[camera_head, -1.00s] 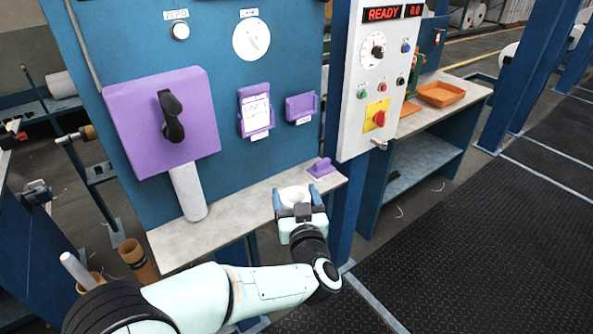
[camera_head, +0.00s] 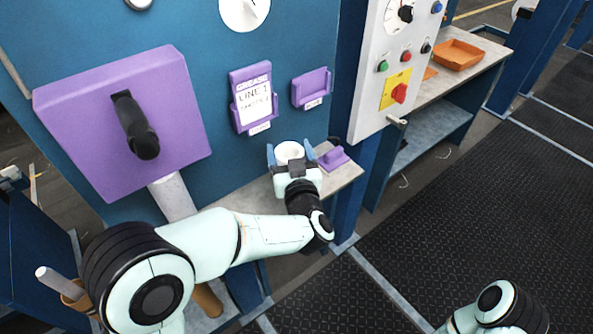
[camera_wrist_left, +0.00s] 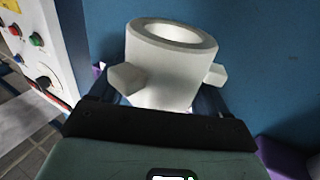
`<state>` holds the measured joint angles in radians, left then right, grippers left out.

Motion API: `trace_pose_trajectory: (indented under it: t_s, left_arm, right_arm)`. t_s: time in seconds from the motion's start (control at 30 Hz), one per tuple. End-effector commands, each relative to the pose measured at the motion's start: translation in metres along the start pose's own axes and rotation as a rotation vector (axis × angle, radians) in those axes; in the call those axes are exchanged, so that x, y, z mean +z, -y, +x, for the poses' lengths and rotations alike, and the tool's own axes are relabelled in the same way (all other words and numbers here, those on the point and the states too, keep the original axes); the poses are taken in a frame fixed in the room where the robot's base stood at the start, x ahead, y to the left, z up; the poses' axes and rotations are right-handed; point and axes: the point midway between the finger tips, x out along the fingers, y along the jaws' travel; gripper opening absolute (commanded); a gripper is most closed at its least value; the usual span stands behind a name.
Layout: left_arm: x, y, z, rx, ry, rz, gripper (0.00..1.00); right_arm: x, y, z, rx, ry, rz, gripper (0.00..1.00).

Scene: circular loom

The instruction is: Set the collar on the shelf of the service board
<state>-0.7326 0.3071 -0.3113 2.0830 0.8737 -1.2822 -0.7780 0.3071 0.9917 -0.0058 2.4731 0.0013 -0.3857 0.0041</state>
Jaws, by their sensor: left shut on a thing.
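The collar is a white thick-walled ring (camera_head: 289,151) with a wide bore. In the left wrist view the collar (camera_wrist_left: 165,70) shows a stubby lug on each side, and its opening faces up. My left gripper (camera_head: 290,158) is shut on it, with a blue finger on either side. The grey shelf (camera_head: 255,192) runs along the foot of the blue service board (camera_head: 215,130). The gripper and collar are over the shelf, close to the board; the gap beneath is hidden. My right gripper is out of the picture; only part of that arm shows at lower right.
A small purple block with a grip (camera_head: 334,158) sits on the shelf just right of the gripper. A purple card holder (camera_head: 253,98) and an empty purple holder (camera_head: 311,89) are on the board above. A large purple box (camera_head: 125,120) with a black handle juts out at left.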

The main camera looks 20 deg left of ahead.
Motion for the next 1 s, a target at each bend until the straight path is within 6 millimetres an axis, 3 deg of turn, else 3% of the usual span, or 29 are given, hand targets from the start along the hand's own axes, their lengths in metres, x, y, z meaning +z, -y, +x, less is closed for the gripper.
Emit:
trace_pose_trajectory:
  t_s: [0.1,0.5,0.97,1.0]
  left_arm:
    - [0.024,0.0,-0.001,0.0,0.0,0.004,0.0]
    - [0.069,0.0,-0.001,-0.001,-0.002,0.001,0.0]
    - [0.075,0.0,-0.001,-0.002,-0.003,-0.002,0.0]
    - [0.075,0.0,-0.001,-0.002,0.0,-0.001,0.86]
  right_arm:
    - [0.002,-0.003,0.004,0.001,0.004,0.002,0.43]
    - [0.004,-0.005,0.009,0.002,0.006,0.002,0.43]
    - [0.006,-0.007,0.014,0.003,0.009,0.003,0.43]
    - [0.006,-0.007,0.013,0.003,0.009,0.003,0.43]
